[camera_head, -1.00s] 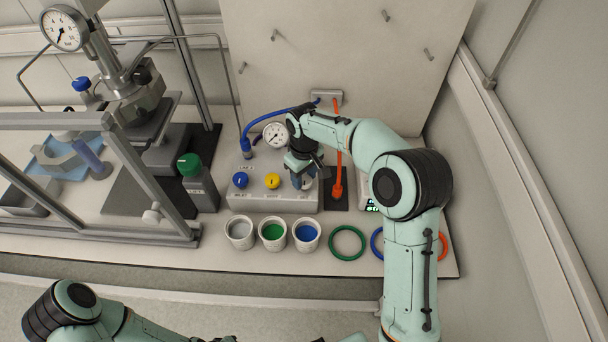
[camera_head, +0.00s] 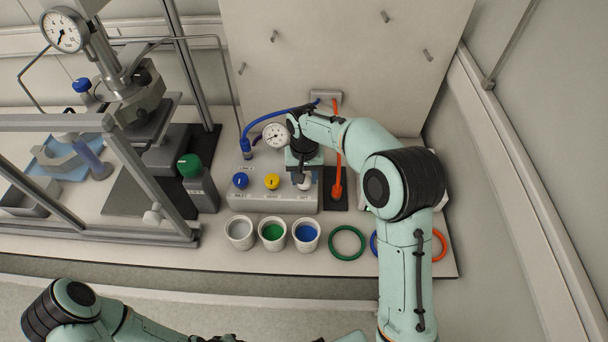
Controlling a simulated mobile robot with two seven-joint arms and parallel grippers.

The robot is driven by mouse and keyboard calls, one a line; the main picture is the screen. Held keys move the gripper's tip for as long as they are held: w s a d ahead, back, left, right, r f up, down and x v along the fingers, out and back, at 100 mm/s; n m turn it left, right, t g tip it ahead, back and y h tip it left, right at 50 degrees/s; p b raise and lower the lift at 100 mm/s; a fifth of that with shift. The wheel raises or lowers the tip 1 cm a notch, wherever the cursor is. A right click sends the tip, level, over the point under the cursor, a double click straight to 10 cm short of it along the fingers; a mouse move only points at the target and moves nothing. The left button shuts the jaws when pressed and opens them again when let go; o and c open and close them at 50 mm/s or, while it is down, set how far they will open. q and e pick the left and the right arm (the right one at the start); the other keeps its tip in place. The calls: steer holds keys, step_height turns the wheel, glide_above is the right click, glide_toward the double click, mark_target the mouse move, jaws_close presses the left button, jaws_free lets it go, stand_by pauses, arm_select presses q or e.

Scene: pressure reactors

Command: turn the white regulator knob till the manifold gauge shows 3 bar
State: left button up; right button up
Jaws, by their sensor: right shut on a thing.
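The white regulator knob (camera_head: 304,183) is at the right end of the grey manifold block (camera_head: 272,203), partly hidden by my right gripper. My right gripper (camera_head: 303,176) comes down over the knob from above and is shut on it. The manifold gauge (camera_head: 275,135) is a small white dial just left of my right wrist. Its needle is too small to read. The blue knob (camera_head: 240,181) and the yellow knob (camera_head: 272,181) stand to the left on the same block. My left arm crosses the bottom edge; its gripper is out of view.
Three cups, with grey (camera_head: 240,232), green (camera_head: 272,234) and blue (camera_head: 305,235) contents, stand in front of the block. A green ring (camera_head: 347,243) lies to their right. A green-capped bottle (camera_head: 198,183) stands left of the block. A blue hose (camera_head: 270,118) runs behind the gauge.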

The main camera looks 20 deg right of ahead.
arm_select(q)
steer(key=shift+w+r, duration=0.15)
steer(key=shift+r, duration=0.05)
arm_select(e)
steer(key=m, duration=0.6)
steer(key=shift+d, duration=0.1)
steer(key=shift+m, duration=0.3)
steer(key=o, duration=1.1)
steer(key=shift+c, duration=0.2)
arm_select(q)
steer(key=shift+w+r+p, duration=0.9)
steer(key=shift+w+r, duration=0.15)
steer(key=shift+w, duration=0.05)
arm_select(e)
step_height(320, 180, up, 14)
steer(key=shift+f, duration=0.25)
arm_select(q)
steer(key=shift+s, duration=0.1)
